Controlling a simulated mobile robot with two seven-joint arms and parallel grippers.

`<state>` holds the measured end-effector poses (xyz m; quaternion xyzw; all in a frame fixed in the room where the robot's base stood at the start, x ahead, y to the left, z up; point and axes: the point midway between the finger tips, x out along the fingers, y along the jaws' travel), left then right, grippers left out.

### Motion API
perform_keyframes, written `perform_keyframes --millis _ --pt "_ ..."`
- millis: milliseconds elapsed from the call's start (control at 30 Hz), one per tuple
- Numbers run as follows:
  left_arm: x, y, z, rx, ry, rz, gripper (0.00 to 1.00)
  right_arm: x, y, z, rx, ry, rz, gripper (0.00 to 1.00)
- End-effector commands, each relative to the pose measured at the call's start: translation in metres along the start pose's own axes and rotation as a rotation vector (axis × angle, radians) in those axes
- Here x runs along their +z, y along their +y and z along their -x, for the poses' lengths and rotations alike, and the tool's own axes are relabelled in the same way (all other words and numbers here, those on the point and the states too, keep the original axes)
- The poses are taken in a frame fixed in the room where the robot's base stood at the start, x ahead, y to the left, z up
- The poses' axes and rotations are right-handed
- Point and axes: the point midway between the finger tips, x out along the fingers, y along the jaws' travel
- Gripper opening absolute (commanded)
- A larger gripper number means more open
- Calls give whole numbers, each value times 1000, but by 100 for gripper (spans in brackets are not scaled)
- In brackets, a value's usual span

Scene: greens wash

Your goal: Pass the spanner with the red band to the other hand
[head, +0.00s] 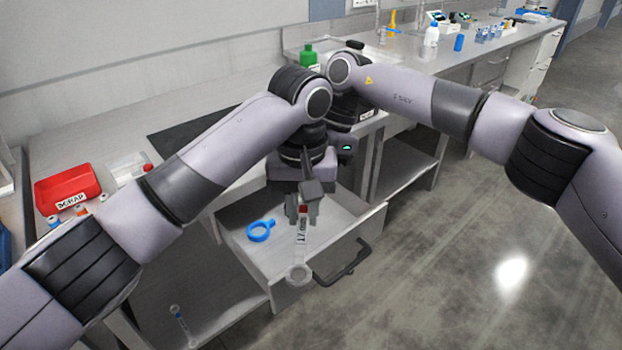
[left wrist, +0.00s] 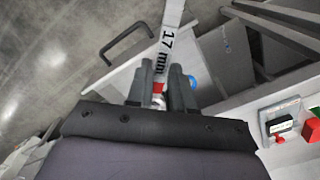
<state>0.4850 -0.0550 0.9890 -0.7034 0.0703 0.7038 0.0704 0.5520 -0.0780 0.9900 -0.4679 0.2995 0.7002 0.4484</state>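The spanner with the red band (head: 301,238) is pale, with a "17 mm" label and a ring end hanging low over the open drawer's front. My left gripper (head: 303,208) is shut on it at the red band, fingers pointing down. In the left wrist view the spanner (left wrist: 171,42) runs away from between the two dark fingers (left wrist: 162,88), with red showing between them. My right arm comes in from the right and bends down behind my left wrist; its gripper is hidden.
A red SCRAP bin (head: 68,188) is on the bench at left. A green bottle (head: 308,57) stands at the back. Open floor lies to the right.

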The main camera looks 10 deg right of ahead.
Motion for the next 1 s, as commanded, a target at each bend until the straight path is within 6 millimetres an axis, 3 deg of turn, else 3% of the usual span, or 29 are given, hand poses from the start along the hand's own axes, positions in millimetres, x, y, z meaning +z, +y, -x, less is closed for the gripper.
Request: perform_keyframes --millis 33,67,467,800,1000 --pt "0 1 1 1 1 -2 39 0 0 0 -1 0 0 3" --pt "0 1 1 1 1 -2 46 0 0 0 -1 0 0 3" --pt "0 1 8 0 2 -1 46 0 0 0 0 -1 0 3" --pt "0 0 75 -1 5 -1 46 0 0 0 0 -1 0 3" --pt "0 0 103 -2 4 0 46 0 0 0 0 -1 0 3"
